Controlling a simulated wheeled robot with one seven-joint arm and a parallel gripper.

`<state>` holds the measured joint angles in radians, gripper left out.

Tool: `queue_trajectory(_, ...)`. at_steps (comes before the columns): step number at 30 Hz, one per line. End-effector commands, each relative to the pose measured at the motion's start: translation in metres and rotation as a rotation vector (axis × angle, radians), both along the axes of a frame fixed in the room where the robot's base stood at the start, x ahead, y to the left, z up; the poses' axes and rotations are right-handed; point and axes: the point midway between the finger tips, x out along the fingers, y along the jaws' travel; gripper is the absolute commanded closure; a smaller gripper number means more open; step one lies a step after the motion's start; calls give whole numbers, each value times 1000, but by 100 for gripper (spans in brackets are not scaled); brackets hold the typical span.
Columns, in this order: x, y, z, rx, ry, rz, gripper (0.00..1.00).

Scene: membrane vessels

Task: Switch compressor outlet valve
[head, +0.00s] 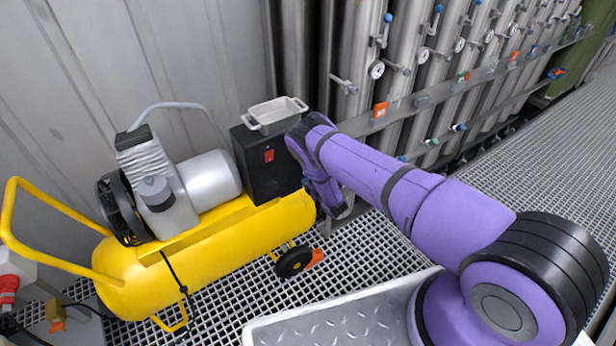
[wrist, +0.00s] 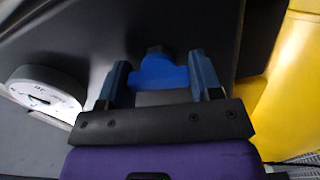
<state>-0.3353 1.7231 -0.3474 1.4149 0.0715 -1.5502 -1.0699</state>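The compressor has a yellow tank (head: 215,245), a grey motor and a black box (head: 262,160) with a red switch (head: 268,156). In the wrist view a blue valve handle (wrist: 158,74) sits on the dark side of the box. My gripper (wrist: 160,78) has its two fingers apart, one on each side of the blue handle. The handle spans most of the gap, and I cannot clearly tell whether the fingers touch it. In the head view my purple arm reaches to the right side of the box. The valve is hidden there.
A white round gauge (wrist: 44,92) is left of the fingers in the wrist view. A white tray (head: 274,114) stands on the box. Steel vessels (head: 355,60) with valves stand behind on the right. A grated floor (head: 350,250) surrounds the compressor.

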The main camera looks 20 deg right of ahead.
Motion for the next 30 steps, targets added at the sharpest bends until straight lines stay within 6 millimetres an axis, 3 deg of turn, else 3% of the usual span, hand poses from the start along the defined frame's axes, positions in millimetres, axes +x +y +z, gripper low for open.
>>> queue_trajectory(1, -1, 0, -1, -1, 2, -1, 29)
queue_trajectory(3, -1, 0, -1, 1, 1, 0, 19)
queue_trajectory(14, -6, -2, -1, 0, 2, -1, 19)
queue_trajectory(30, -90, -29, -1, 0, 2, 0, 19)
